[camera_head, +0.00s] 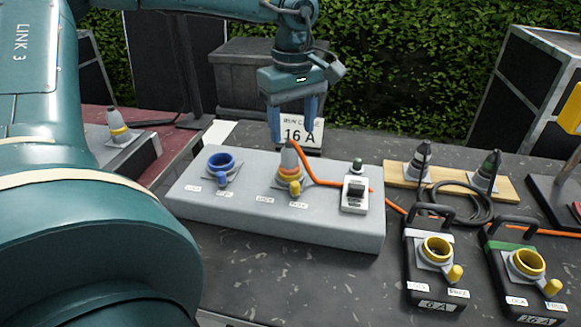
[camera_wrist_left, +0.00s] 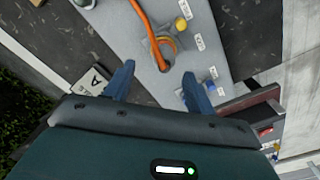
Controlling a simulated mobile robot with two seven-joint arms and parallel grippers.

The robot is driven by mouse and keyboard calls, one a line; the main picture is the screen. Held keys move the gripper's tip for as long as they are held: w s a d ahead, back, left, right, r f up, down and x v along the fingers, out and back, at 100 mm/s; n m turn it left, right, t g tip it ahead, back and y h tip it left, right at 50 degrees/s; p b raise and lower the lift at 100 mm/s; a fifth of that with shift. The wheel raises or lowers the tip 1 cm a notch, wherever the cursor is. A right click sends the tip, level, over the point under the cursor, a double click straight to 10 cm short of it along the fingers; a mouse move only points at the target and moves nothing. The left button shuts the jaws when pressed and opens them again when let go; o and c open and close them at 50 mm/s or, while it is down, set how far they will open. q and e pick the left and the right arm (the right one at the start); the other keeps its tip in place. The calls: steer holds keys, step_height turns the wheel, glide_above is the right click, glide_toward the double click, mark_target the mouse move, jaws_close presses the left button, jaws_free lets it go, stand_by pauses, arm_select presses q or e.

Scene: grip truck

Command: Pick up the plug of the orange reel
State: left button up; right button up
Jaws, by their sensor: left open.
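The plug (camera_head: 289,160) is grey and tapered with an orange band. It stands upright in a yellow-rimmed socket on the long grey box (camera_head: 330,228), with an orange cable (camera_head: 312,177) running from it to the right. My left gripper (camera_head: 291,134) is open and empty above the plug, its blue fingers pointing down. In the left wrist view the plug (camera_wrist_left: 164,50) lies just beyond the fingertips, between the two finger lines and apart from them. Its base partly hides in the socket. The reel itself cannot be made out. My right gripper is not in view.
A blue socket (camera_head: 221,163) and a switch unit (camera_head: 356,192) flank the plug on the box. Two black boxes with yellow sockets (camera_head: 436,249) (camera_head: 527,263) and a wooden board with plugs (camera_head: 460,187) are to the right.

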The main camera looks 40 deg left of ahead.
mark_target(290, 141)
arm_select(q)
steer(key=shift+s+a+f, duration=0.1)
steer(key=shift+s+f, duration=0.05)
steer(key=shift+f, duration=1.45)
steer(key=shift+s+a+f, duration=0.1)
steer(key=shift+s+f, duration=0.05)
steer(key=shift+f, duration=1.4)
steer(key=c, duration=1.1)
